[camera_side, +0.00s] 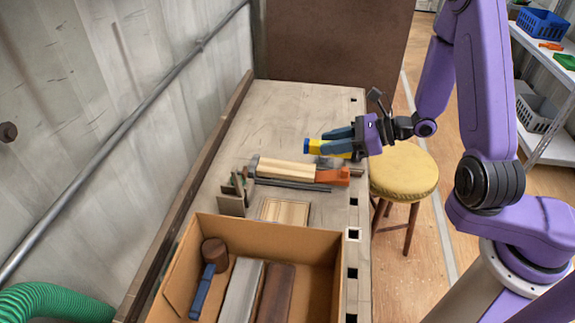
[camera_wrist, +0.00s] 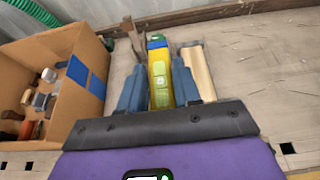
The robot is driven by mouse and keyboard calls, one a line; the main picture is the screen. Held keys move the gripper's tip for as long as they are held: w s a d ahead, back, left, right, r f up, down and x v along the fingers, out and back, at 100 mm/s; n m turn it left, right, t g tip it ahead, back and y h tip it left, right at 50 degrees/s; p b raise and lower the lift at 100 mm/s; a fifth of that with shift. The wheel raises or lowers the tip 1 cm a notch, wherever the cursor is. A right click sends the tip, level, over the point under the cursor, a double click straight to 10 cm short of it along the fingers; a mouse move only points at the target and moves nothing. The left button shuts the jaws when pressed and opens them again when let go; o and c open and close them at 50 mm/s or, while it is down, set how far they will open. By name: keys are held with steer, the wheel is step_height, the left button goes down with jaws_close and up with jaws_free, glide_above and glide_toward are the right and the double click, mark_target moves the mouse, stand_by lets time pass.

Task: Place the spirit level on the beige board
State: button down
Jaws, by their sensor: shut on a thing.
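The spirit level (camera_side: 341,146) is yellow with a blue end. My gripper (camera_side: 335,142) is shut on it and holds it above the workbench, beyond the clamp and wood strip. In the wrist view the level (camera_wrist: 160,85) lies between the two blue-grey fingers (camera_wrist: 158,92), its blue end pointing away. The beige board (camera_side: 284,211) is a small, flat, striped panel lying on the bench between the cardboard box and the wood strip. The level is apart from it, farther back. I cannot make out the board in the wrist view, where my gripper covers much of the bench.
A pale wood strip (camera_side: 285,170) and an orange-ended clamp (camera_side: 332,177) lie behind the board. A small holder (camera_side: 232,204) with upright pieces stands left of the board. The open cardboard box (camera_side: 338,262) holds several items in front. The bench's back part (camera_side: 290,108) is clear.

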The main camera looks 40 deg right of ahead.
steer(key=w+a+f, duration=0.2)
steer(key=w+f, duration=0.2)
steer(key=w, duration=0.5)
glide_above(289, 168)
step_height(289, 168, down, 5)
steer(key=shift+f, duration=0.2)
steer(key=shift+w+f, duration=0.15)
steer(key=shift+f, duration=1.55)
steer(key=c, duration=0.8)
jaws_free()
steer(key=shift+f, duration=0.1)
